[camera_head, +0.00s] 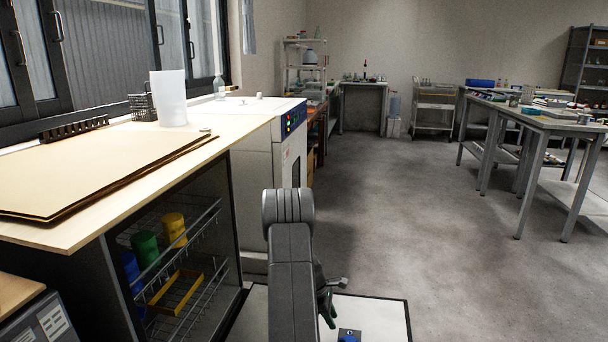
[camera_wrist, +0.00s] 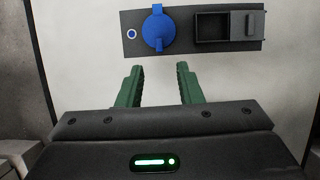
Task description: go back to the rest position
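My gripper (camera_wrist: 160,78) shows in the wrist view with its two green fingers apart and nothing between them. In the head view my gripper (camera_head: 328,306) is partly hidden behind my grey arm, low over a white surface with a dark edge. Ahead of the fingers in the wrist view lies a dark panel (camera_wrist: 185,50) with a round blue knob-like part (camera_wrist: 159,28) and a black open box with a sliding-lid look (camera_wrist: 229,27). The fingers are apart from the panel. The drying oven (camera_head: 290,145) with a blue control strip stands left of my arm, its door side mostly hidden.
A wooden counter (camera_head: 215,125) runs along the left, with a board, a white cylinder (camera_head: 169,98) and a bottle on it. Below it are wire shelves with coloured jars (camera_head: 173,229). Tables (camera_head: 540,122) stand at the right. The grey floor (camera_head: 420,200) between is clear.

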